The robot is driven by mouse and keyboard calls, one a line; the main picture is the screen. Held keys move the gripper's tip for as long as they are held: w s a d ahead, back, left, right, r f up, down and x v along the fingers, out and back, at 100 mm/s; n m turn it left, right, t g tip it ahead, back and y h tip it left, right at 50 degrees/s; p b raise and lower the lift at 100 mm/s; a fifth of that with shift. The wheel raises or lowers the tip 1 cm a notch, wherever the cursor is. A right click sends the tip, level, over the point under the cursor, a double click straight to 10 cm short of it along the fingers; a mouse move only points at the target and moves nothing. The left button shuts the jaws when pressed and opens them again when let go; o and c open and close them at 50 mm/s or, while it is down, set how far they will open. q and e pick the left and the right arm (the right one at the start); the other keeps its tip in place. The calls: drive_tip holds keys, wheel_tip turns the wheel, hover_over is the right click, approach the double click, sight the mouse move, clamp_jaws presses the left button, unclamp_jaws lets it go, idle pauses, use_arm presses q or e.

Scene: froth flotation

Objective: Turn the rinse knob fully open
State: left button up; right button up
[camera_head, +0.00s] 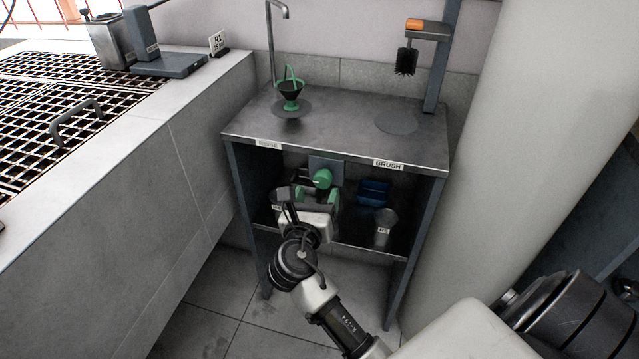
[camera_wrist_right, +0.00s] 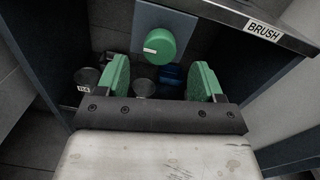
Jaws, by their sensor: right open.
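The rinse knob is a round green knob (camera_head: 322,178) on a grey plate under the bench top. It also shows in the right wrist view (camera_wrist_right: 159,44), with a pale mark on its left side. My right gripper (camera_head: 318,196) is open, with its green-padded fingers pointing at the knob. In the right wrist view the fingertips (camera_wrist_right: 160,75) stand apart, to the left and right of the knob and lower in the picture. Nothing is between the fingers, and they do not appear to touch the knob. My left gripper is not in view.
The bench top (camera_head: 350,130) overhangs the knob. A black brush (camera_head: 406,60) hangs at the right. A blue container (camera_head: 374,192) and a grey cup (camera_head: 386,222) stand on the lower shelf (camera_head: 350,238).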

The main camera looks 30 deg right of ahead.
sight(322, 184)
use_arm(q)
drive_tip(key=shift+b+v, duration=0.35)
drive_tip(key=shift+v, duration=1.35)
use_arm(e)
drive_tip(key=shift+x, duration=2.75)
drive_tip(key=c, duration=0.9)
